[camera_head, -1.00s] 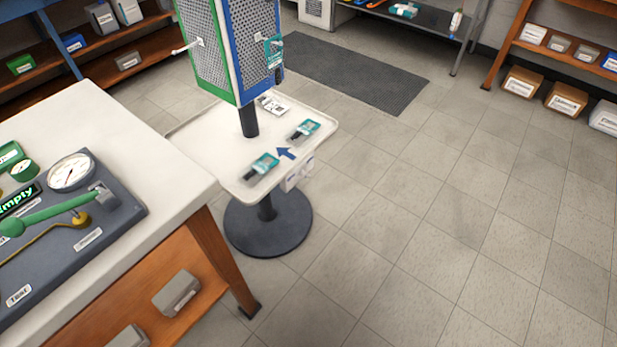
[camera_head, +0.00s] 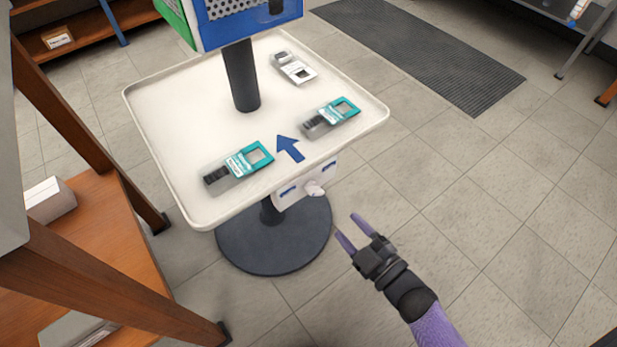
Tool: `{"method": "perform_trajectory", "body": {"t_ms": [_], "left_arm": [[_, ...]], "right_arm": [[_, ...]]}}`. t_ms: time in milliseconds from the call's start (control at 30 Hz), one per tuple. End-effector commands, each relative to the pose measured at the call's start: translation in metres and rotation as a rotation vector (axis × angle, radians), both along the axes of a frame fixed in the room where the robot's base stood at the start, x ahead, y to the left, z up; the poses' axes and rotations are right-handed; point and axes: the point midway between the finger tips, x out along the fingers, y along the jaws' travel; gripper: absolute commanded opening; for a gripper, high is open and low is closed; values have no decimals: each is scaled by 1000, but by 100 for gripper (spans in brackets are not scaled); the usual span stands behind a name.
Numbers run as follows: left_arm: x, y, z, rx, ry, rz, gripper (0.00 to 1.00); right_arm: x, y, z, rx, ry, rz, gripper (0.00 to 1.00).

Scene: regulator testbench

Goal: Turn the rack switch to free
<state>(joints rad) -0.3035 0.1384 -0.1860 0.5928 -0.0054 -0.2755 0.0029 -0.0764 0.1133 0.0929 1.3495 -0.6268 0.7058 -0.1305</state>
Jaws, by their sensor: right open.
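The rack is a white tray (camera_head: 165,120) on a black post (camera_head: 241,78) with a round dark base (camera_head: 285,240). A white switch panel (camera_head: 297,190) hangs below the tray's front edge, with a white knob (camera_head: 315,188) on it and a small blue label on each side. The label text is too small to read. My right gripper (camera_head: 354,228) is open and empty, below and to the right of the knob and apart from it. My left gripper is not in view.
Several packaged items lie on the tray, including a teal-and-black pack (camera_head: 238,165) and another (camera_head: 331,117), beside a blue arrow (camera_head: 289,147). A wooden-legged bench (camera_head: 90,270) stands at the left. The tiled floor at the right is clear, with a grey mat (camera_head: 420,50) behind.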

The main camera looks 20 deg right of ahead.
Motion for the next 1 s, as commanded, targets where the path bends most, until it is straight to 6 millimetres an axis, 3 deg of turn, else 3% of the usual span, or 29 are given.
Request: {"method": "perform_trajectory", "body": {"t_ms": [433,600,800,1000], "left_arm": [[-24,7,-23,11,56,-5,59],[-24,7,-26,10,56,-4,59],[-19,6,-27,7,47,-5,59],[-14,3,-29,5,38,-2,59]], "right_arm": [[81,30,-1,-4,-13,7,54],[94,34,2,-3,-13,6,54],[94,34,3,-3,-13,6,54],[94,34,3,-3,-12,5,14]]}}
